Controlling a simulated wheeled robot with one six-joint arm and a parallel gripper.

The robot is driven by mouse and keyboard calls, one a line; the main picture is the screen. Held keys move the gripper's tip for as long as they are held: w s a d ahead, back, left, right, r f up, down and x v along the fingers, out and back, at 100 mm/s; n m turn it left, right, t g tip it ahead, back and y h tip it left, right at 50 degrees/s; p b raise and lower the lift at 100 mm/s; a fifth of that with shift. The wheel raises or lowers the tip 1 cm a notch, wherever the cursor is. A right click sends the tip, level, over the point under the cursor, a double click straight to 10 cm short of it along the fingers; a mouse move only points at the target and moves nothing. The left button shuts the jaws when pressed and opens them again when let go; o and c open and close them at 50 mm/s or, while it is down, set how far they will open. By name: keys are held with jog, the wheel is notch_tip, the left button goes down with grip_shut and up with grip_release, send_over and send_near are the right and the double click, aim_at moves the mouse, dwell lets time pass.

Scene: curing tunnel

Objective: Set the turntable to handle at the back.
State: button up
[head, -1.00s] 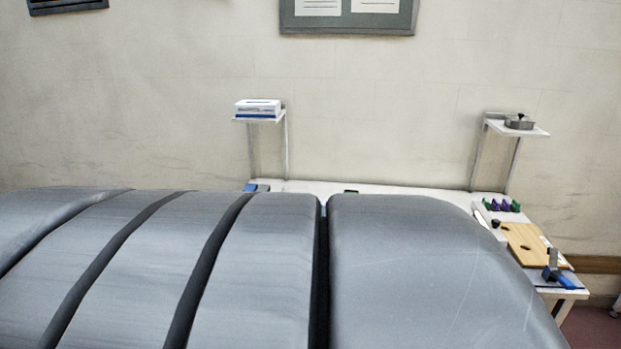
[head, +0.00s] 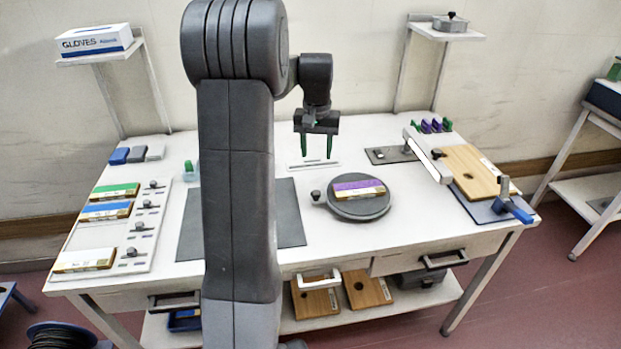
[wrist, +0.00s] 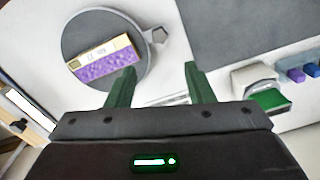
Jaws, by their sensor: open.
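The turntable (head: 362,209) is a dark grey round disc on the white table, right of my arm. A block with a purple top (head: 358,188) lies on it. Its small dark handle (head: 316,195) sticks out at the left side of the disc in the head view. My gripper (head: 316,157) is open and empty, with green fingers pointing down, behind and above the handle, apart from it. In the wrist view the turntable (wrist: 88,22) is at the upper left, its handle (wrist: 157,36) on its right side, just beyond my open gripper (wrist: 160,68).
A grey mat (head: 290,215) lies left of the turntable, partly hidden by my arm. A white bar (head: 428,157) and wooden board (head: 462,165) are to the right. A tray with coloured blocks (head: 110,190) is at the left. Two shelf stands rise behind.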

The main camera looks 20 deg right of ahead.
aim_at(316, 192)
notch_tip(316, 192, down, 14)
jog(key=shift+r+p, duration=0.15)
jog(key=shift+p, duration=0.65)
jog(key=shift+c, duration=0.5)
grip_shut()
